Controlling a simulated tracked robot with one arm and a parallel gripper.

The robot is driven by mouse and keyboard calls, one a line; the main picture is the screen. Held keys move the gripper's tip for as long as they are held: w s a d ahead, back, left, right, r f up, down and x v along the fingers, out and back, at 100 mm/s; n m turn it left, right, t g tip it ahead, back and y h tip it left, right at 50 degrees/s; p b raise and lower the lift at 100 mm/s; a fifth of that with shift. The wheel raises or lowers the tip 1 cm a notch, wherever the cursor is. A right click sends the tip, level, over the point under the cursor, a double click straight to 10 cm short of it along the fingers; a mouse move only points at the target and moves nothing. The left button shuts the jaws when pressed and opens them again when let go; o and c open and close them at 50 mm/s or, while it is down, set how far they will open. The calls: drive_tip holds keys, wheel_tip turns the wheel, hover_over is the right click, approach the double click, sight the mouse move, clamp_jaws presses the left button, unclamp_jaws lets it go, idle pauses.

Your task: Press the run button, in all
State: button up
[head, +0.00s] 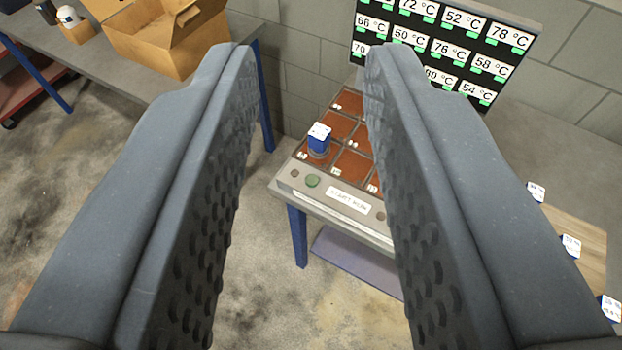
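My gripper (305,52) is open and empty; its two dark textured fingers fill much of the head view, with a wide gap between them. A white label (348,199) right of the button seems to read "START RUN". The fingertips appear well apart from the button. Red-brown square pads (351,163) lie behind the strip. The right finger hides part of the panel and pads.
A screen (440,45) with temperature readings stands behind the pads. A grey table (75,50) with an open cardboard box (165,35) is at the upper left. Several blue-and-white blocks (571,245) stand on a wooden surface (585,225) at the right. Bare floor lies in front.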

clamp_jaws()
idle(1.4)
